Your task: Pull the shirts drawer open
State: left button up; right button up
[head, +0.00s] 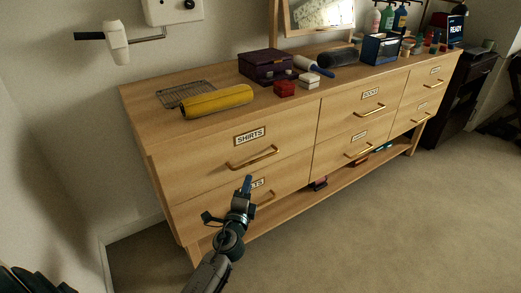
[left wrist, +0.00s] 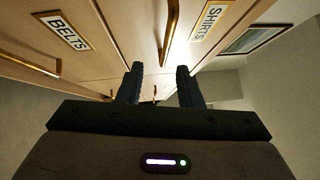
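The shirts drawer (head: 215,153) is the upper left drawer of the wooden dresser and looks flush with its front. Its SHIRTS label (head: 249,137) sits above a brass bar handle (head: 252,158). My left gripper (head: 246,186) is in front of the lower left drawer, below that handle, and partly covers the BELTS label. In the left wrist view its two fingers (left wrist: 158,80) are apart with nothing between them. The shirts handle (left wrist: 171,30) shows beyond the fingertips, roughly in line with the gap. The SHIRTS label (left wrist: 212,20) is to its right. My right gripper is not in view.
The belts handle (left wrist: 28,65) is at the left in the left wrist view. On the dresser top are a yellow roll (head: 217,101), a wire rack (head: 186,93) and a purple box (head: 266,65). The carpet (head: 350,235) in front is clear.

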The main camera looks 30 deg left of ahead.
aim_at(255, 160)
pick_arm(q)
jog(key=x, duration=1.1)
jog(key=shift+d+r+p, duration=0.2)
jog(key=shift+r+p, duration=0.1)
jog(key=shift+r, duration=0.05)
grip_shut()
